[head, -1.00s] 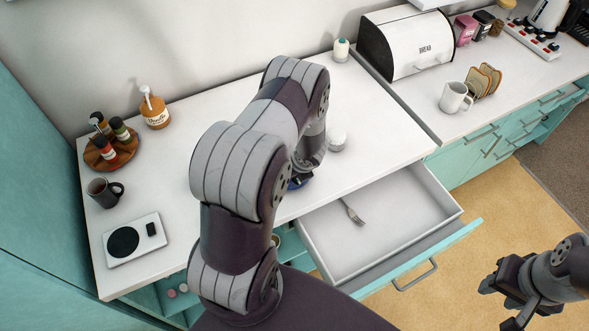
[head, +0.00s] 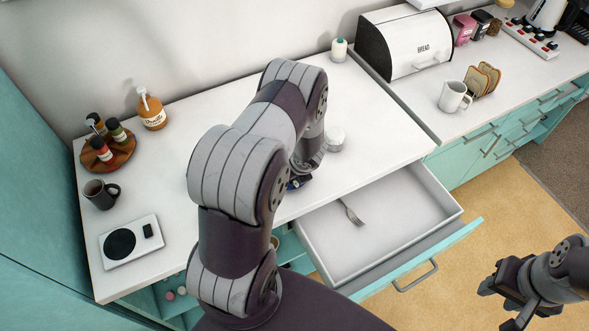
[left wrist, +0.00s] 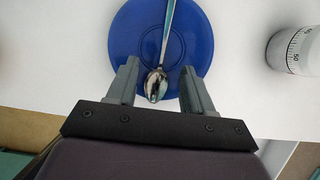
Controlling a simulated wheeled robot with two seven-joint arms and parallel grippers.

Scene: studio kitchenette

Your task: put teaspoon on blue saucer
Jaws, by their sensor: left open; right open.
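The blue saucer (left wrist: 200,30) lies on the white counter in the left wrist view; only a sliver of blue shows past my arm in the head view. The teaspoon (left wrist: 156,84) is over the saucer, its bowl toward me and its handle running out of the top of the picture. My left gripper (left wrist: 158,72) is open, with one finger on each side of the spoon's bowl and a gap to both. In the head view my left arm largely hides this gripper. My right gripper (head: 502,304) is open and empty over the floor at the lower right.
A white dial timer (left wrist: 297,50) stands right of the saucer, also in the head view (head: 335,139). An open drawer (head: 385,240) holding a fork (head: 351,213) juts out below the counter. A scale (head: 131,242), mug (head: 100,194) and spice tray (head: 123,155) stand left.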

